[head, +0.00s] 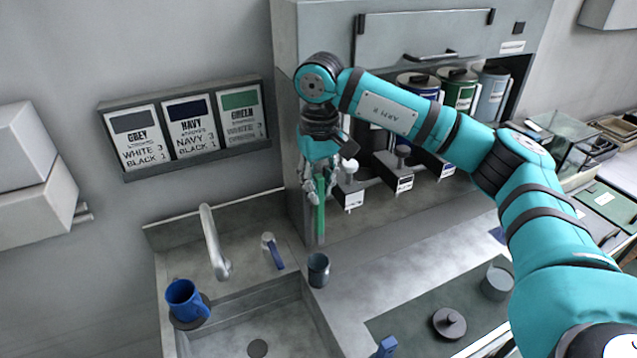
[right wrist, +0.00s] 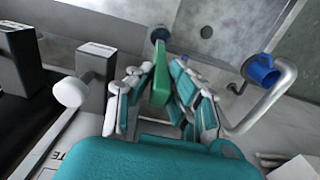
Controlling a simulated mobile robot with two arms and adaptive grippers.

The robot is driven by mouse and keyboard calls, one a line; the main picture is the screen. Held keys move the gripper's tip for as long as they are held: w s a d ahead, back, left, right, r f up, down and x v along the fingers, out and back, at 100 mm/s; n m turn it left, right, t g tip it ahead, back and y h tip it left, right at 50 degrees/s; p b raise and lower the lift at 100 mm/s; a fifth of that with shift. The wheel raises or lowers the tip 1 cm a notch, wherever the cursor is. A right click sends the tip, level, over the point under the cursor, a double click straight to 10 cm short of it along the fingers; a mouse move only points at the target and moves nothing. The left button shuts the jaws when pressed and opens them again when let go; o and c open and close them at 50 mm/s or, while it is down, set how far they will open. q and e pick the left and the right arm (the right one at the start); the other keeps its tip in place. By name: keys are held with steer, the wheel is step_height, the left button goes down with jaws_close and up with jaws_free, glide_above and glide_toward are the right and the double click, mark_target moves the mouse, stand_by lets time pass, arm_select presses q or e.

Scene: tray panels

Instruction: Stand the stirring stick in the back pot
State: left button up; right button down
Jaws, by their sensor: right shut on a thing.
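The stirring stick (head: 320,215) has a green upper part and a greyish lower part. It hangs about upright from my right gripper (head: 319,178), which is shut on it. In the right wrist view, the stick (right wrist: 160,82) shows green between the fingers of the gripper (right wrist: 163,100). A small dark grey-blue pot (head: 318,270) stands by the sink's right edge, just below the stick's lower end. The pot's rim (right wrist: 160,33) shows beyond the stick in the wrist view. I cannot tell whether the tip is inside the rim. My left gripper is out of view.
A blue mug (head: 184,300) stands left of the sink (head: 230,322), near the tap (head: 212,240). A second grey pot (head: 497,281) and a dark lid (head: 449,323) are on the green mat (head: 415,318). Dispensers (head: 394,174) line the cabinet behind my right arm.

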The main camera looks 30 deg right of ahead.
step_height(320, 180, down, 9)
steer(key=b, duration=0.6)
arm_select(q)
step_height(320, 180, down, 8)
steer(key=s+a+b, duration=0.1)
steer(key=b, duration=0.1)
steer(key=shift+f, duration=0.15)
arm_select(e)
steer(key=shift+a+f, duration=0.1)
steer(key=shift+f, duration=1.1)
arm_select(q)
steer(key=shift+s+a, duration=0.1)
arm_select(e)
steer(key=c, duration=1.2)
jaws_free()
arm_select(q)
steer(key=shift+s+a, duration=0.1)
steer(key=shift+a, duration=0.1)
arm_select(e)
steer(key=shift+r, duration=0.1)
